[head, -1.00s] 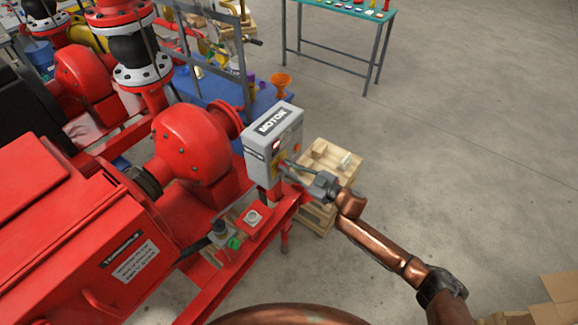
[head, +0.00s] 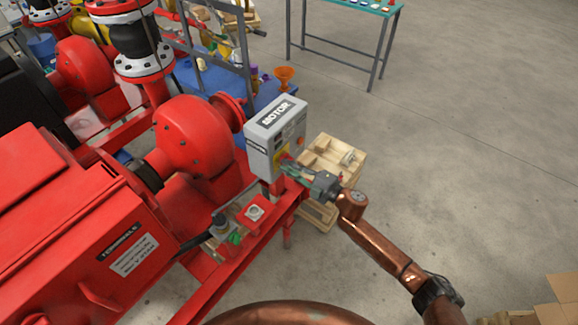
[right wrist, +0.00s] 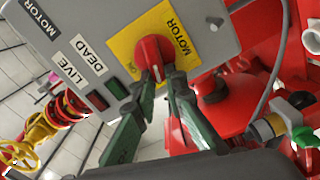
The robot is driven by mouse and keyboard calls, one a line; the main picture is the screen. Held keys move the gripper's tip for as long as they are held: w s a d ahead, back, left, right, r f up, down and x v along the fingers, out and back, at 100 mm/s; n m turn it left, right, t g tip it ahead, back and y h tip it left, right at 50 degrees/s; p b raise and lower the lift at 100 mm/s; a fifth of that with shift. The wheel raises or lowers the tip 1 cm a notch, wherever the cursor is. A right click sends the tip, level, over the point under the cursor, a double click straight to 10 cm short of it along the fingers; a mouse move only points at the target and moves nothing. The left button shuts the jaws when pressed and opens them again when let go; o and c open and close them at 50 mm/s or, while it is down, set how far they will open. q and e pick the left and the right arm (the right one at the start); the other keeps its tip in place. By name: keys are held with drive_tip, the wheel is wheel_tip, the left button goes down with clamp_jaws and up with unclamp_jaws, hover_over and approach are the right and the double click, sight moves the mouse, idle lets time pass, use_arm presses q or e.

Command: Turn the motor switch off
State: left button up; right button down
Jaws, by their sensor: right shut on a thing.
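The grey motor switch box (head: 262,137) stands on the red skid frame in the head view. In the right wrist view its red rotary knob (right wrist: 152,50) sits on a yellow plate (right wrist: 122,42) marked MOTOR. A pale mark on the knob points toward the bottom of that picture. My right gripper (right wrist: 161,78) is shut on the knob with one finger on each side. The fingertips partly hide the knob's lower end. In the head view my right gripper (head: 290,168) reaches the box's front from the right. My left gripper is not in view.
LIVE (right wrist: 72,73) and DEAD (right wrist: 89,55) labels are beside the knob plate, with dark lamps near them. The red pump (head: 190,135) stands left of the box. Open floor lies to the right.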

drive_tip(key=shift+f+n+b, duration=0.25)
drive_tip(key=shift+n+b, duration=0.1)
drive_tip(key=shift+n, duration=0.45)
drive_tip(key=shift+f+n+b, duration=0.2)
drive_tip(key=shift+n+b, duration=0.1)
drive_tip(key=shift+n, duration=0.5)
drive_tip(key=c, duration=2)
unclamp_jaws()
drive_tip(key=shift+o, duration=0.2)
drive_tip(key=shift+s, duration=0.1)
drive_tip(key=v, duration=1.2)
